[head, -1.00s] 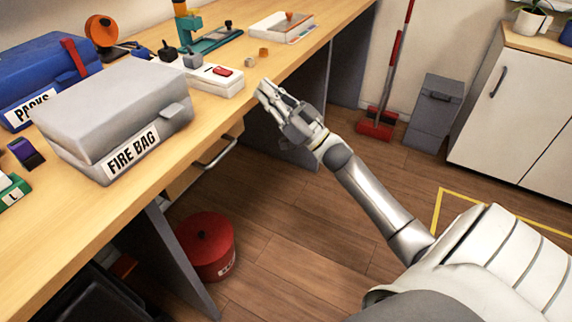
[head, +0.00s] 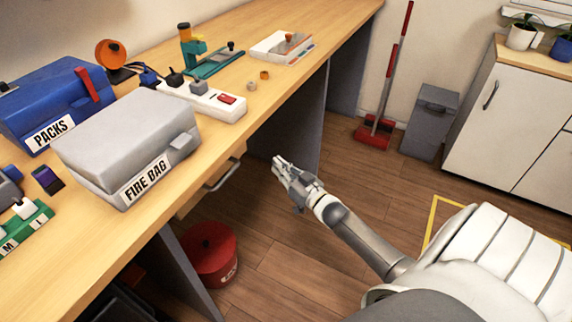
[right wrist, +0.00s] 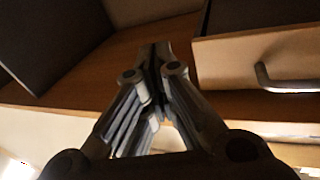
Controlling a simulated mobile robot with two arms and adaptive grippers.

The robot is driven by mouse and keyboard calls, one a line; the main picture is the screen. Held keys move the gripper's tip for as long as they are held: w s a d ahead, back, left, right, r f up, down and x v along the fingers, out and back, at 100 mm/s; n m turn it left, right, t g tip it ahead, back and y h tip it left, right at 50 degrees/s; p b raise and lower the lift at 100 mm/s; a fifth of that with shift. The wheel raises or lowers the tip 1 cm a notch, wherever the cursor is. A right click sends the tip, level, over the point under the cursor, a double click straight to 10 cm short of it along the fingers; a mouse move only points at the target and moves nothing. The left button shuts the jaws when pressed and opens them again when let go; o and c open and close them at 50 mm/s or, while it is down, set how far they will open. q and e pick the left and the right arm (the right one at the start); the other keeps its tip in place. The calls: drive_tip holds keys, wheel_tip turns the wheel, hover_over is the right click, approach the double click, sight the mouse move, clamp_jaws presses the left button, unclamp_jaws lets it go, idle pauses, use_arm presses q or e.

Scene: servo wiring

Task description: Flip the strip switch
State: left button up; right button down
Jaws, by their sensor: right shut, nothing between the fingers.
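The white power strip (head: 205,99) lies on the wooden bench near its front edge, behind the grey FIRE BAG box. Its red switch (head: 227,99) is at the right end, nearest the edge. Dark plugs sit in its left part. Which way the switch is tipped is too small to tell. My right gripper (head: 279,162) is shut and empty, in front of the bench and below its top, apart from the strip. In the right wrist view the closed fingers (right wrist: 157,50) meet with nothing between them. My left gripper is not in view.
The grey FIRE BAG box (head: 125,135) and blue PACKS box (head: 55,100) stand on the bench at left. A drawer handle (head: 222,175) juts out below the bench top, near my right gripper. A red bin (head: 208,255) is on the floor. Open floor lies to the right.

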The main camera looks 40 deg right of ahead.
drive_tip(key=s+f+g+h+p, duration=0.1)
drive_tip(key=s+f+g+p, duration=0.1)
drive_tip(key=f, duration=0.6)
drive_tip(key=shift+s+a+g+p, duration=0.4)
drive_tip(key=shift+s+g, duration=0.1)
drive_tip(key=shift+s, duration=0.4)
